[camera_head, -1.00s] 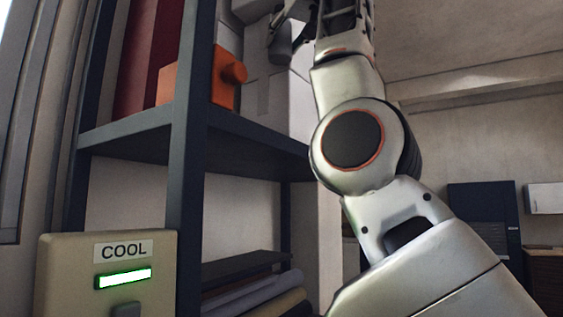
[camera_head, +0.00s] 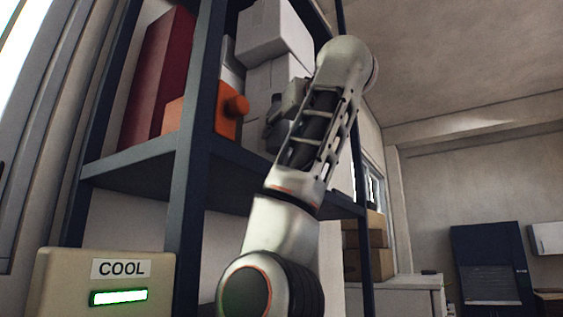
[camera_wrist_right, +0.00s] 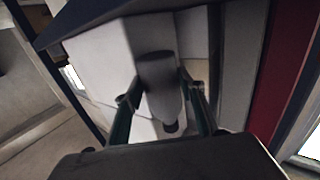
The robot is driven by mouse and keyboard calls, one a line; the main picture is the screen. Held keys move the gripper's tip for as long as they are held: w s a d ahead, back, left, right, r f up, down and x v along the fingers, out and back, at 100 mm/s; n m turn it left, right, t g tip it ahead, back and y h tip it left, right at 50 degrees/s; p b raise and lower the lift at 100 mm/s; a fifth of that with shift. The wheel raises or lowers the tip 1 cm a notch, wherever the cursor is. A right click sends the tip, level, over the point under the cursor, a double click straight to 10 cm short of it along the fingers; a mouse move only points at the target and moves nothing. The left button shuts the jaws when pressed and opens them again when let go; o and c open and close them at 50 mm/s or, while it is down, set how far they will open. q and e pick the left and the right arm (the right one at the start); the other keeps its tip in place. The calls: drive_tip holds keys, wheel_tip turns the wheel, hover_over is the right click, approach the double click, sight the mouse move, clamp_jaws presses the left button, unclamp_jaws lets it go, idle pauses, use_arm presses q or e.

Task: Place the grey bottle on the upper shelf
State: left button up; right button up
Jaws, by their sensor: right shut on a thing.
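The grey bottle (camera_wrist_right: 157,75) is between the two fingers of my right gripper (camera_wrist_right: 160,98) in the right wrist view. That gripper is shut on it. In the head view my right gripper (camera_head: 288,98) is at the shelf unit, to the right of the orange object, and the dark lower part of the bottle (camera_head: 276,134) shows beneath it. The bottle is close above the upper shelf (camera_head: 140,163); I cannot tell whether it touches. My forearm hides part of the shelf's right side. My left gripper is out of view.
An orange object (camera_head: 229,110) with a round knob and a tall dark red item (camera_head: 158,75) stand on the upper shelf. White boxes (camera_head: 275,75) are stacked behind the gripper. A dark upright post (camera_head: 195,150) is in front. A beige COOL panel (camera_head: 105,280) is at lower left.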

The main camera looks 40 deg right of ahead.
wheel_tip(320, 180, down, 2)
drive_tip(key=shift+f, duration=0.2)
wheel_tip(320, 180, down, 3)
drive_tip(key=shift+r+b, duration=0.1)
drive_tip(key=shift+b, duration=0.2)
drive_tip(key=shift+f, duration=0.2)
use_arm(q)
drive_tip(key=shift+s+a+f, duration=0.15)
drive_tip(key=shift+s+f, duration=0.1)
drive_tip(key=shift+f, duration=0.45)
use_arm(e)
drive_tip(key=shift+f, duration=0.1)
drive_tip(key=o, duration=1.4)
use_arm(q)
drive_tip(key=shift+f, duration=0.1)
